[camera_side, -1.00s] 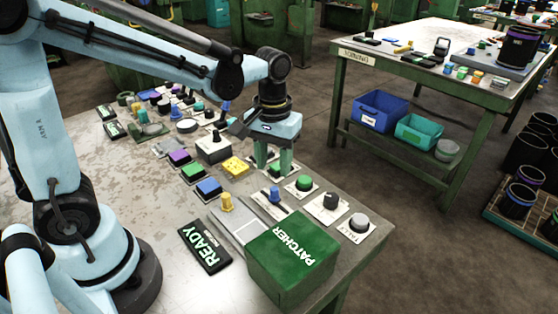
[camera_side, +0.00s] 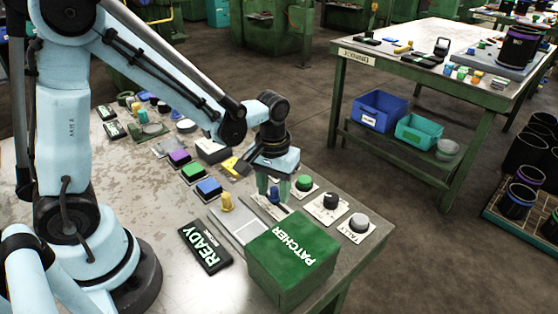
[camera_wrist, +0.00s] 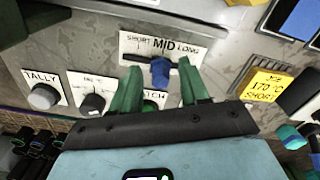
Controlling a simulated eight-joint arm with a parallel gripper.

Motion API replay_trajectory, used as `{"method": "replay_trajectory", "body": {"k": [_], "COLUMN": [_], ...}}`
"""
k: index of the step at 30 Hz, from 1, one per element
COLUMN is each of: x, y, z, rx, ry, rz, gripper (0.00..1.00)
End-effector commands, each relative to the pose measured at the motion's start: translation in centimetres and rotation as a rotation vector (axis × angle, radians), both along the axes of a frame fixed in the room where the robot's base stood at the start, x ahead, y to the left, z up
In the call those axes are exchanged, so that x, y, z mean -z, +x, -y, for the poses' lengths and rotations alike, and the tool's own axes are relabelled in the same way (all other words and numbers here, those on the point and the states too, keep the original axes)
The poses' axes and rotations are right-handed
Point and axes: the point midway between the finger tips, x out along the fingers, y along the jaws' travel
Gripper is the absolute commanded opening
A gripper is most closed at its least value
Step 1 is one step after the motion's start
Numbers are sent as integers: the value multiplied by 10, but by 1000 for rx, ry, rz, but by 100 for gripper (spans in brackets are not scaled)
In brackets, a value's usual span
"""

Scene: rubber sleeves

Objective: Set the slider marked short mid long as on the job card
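The slider plate (camera_wrist: 140,43) reads SHORT, MID and LONG in the wrist view. Its blue knob (camera_wrist: 160,72) stands near the middle of the slot, below the word MID. The knob also shows in the side view (camera_side: 274,198). My gripper (camera_wrist: 160,66) is open, with one green finger on each side of the knob. In the side view my gripper (camera_side: 273,192) is pointing down at the slider; I cannot tell whether the fingers touch the knob. The yellow job card (camera_wrist: 263,85) reads 170 °C SHORT.
A grey TALLY knob (camera_wrist: 44,96) and a black dial (camera_wrist: 92,104) sit beside the slider. A green button (camera_side: 304,183) is close to my fingers.

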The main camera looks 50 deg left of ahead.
Motion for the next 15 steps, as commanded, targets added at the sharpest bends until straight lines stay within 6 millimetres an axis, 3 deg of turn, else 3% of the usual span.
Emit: {"method": "replay_trajectory", "body": {"k": [1, 9, 15], "x": [0, 0, 0], "y": [0, 0, 0], "z": [0, 0, 0], "rx": [0, 0, 0], "ry": [0, 0, 0], "rz": [0, 0, 0], "gripper": [39, 0, 0]}}
